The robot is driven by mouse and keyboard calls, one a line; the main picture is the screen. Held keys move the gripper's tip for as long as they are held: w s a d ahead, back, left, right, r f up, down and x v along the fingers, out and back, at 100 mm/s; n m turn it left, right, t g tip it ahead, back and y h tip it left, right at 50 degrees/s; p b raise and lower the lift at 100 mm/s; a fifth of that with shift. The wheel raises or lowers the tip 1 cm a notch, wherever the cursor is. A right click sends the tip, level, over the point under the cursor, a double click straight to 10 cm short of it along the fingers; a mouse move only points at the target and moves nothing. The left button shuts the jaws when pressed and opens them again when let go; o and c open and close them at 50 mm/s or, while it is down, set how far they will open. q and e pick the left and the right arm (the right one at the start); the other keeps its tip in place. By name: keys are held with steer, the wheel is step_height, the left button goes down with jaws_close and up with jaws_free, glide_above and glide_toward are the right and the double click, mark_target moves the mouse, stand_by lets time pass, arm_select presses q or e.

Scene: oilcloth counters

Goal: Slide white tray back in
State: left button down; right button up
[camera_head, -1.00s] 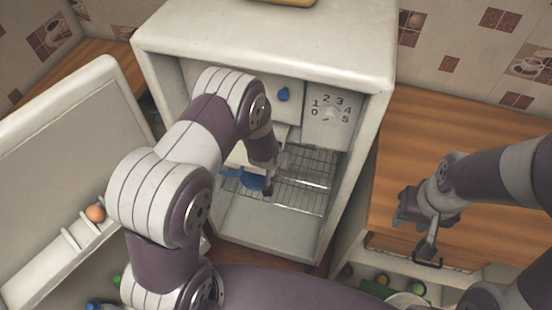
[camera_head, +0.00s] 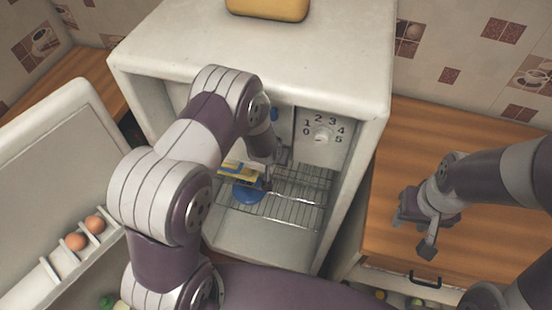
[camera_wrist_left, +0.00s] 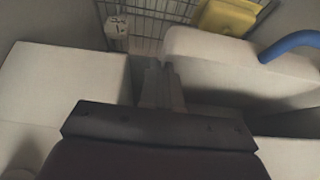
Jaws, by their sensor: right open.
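A white front with a blue knob (camera_head: 275,114) is at the top of the fridge's inside, partly hidden by my left arm. I take it for the white tray, but cannot be sure. In the left wrist view a white block (camera_wrist_left: 235,65) with a blue curved handle (camera_wrist_left: 292,42) shows at the right, and another pale block at the left. My left gripper (camera_head: 268,183) is inside the fridge below the white front; its fingers (camera_wrist_left: 162,85) are close together, and any grip is unclear. My right gripper (camera_head: 412,236) is open and empty above the wooden counter.
A wire rack (camera_head: 300,195) holds a blue bowl (camera_head: 247,193) and a yellow item (camera_head: 240,170). The fridge's side walls are close around my left arm. Its open door (camera_head: 50,170) at the left holds eggs (camera_head: 95,224). A wooden counter (camera_head: 460,150) lies at the right.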

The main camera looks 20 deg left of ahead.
arm_select(q)
steer(key=shift+w, duration=0.4)
steer(key=shift+s, duration=0.15)
steer(key=c, duration=1.3)
jaws_free()
